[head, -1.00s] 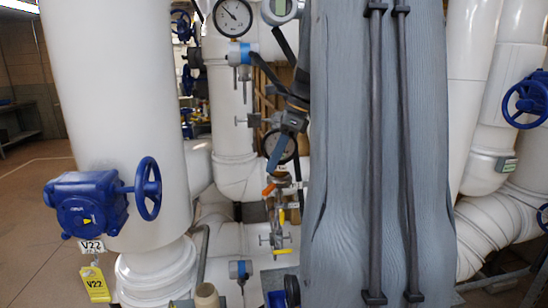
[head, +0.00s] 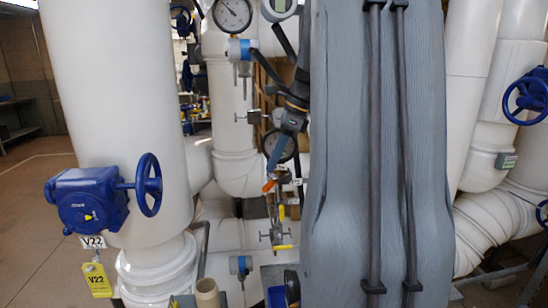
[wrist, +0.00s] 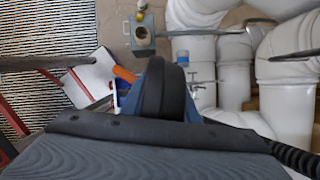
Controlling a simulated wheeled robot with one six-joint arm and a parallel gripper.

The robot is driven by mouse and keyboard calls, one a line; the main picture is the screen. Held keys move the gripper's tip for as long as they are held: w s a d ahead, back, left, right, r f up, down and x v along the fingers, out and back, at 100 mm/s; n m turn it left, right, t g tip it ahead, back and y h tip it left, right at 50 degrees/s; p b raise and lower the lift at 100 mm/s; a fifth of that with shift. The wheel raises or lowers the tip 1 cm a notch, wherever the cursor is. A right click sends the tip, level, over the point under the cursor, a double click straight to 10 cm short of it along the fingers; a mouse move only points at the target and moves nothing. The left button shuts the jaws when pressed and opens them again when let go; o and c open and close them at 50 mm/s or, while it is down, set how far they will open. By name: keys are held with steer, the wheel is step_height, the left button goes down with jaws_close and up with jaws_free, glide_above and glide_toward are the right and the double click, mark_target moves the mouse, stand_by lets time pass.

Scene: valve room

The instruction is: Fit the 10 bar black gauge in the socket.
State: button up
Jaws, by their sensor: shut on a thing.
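My gripper (head: 274,150) has blue jaws and is shut on a round gauge (head: 287,147) with a black rim. In the wrist view the gauge (wrist: 165,92) is a black ring seen nearly edge-on, in front of the blue jaws. Below the gauge in the head view is small upright pipework (head: 278,222) with orange and yellow handles. The socket's mouth is not clear, and I cannot tell whether the gauge touches the pipework.
A large white-faced gauge (head: 233,14) sits up left. A blue valve (head: 88,200) with a handwheel and V22 tag is on the thick white pipe (head: 115,100). A beige cup (head: 207,295) stands low in front. White pipes crowd the right. Open floor shows far left.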

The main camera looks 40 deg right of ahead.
steer(key=shift+f, duration=0.2)
steer(key=o, duration=1)
steer(key=shift+s+f, duration=0.1)
steer(key=b+v, duration=0.1)
steer(key=v, duration=0.3)
steer(key=b+v, duration=0.1)
steer(key=v, duration=0.3)
steer(key=shift+d, duration=0.1)
